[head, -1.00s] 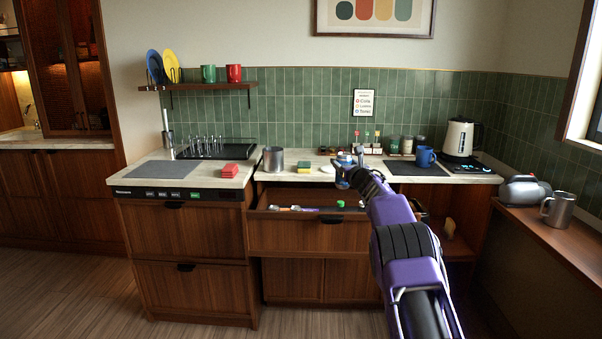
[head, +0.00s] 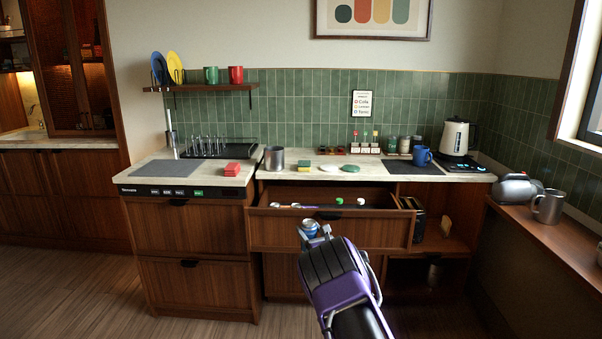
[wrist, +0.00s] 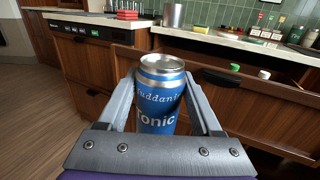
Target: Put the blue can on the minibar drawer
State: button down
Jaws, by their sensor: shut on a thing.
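My gripper (wrist: 160,100) is shut on the blue can (wrist: 163,85), which has a silver top and the word "Tonic". The can is upright between the two fingers. In the head view my gripper (head: 311,234) holds the can (head: 310,226) in front of the pulled-out middle drawer (head: 365,232), which has a few small items in it. To the left stands a unit with a dark labelled panel and two shut wooden drawers, upper (head: 185,222) and lower (head: 190,287). I cannot tell from the frames which drawer is the minibar's.
The counter holds a red sponge block (head: 231,169), a steel cup (head: 274,158), a yellow-green sponge (head: 304,167), a blue mug (head: 422,156) and a kettle (head: 456,138). A toaster (head: 518,187) stands on the right ledge. The floor at left is clear.

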jog(key=s+d+f+m+h+p, duration=0.1)
jog(key=s+f, duration=0.3)
jog(key=s, duration=0.4)
jog(key=s+d+f+h, duration=0.1)
jog(key=s+f, duration=0.3)
jog(key=s, duration=0.3)
jog(key=s+d+r+m+h, duration=0.1)
jog(key=s+d+r, duration=0.2)
jog(key=s, duration=0.3)
jog(key=s+d+r+m+h+p, duration=0.1)
jog(key=s+d+r+h, duration=0.1)
jog(key=s, duration=0.5)
jog(key=s+d+r+m+t+h, duration=0.1)
jog(key=s+d+r, duration=0.3)
jog(key=s, duration=0.3)
jog(key=shift+d+r, duration=0.3)
jog(key=shift+r, duration=0.45)
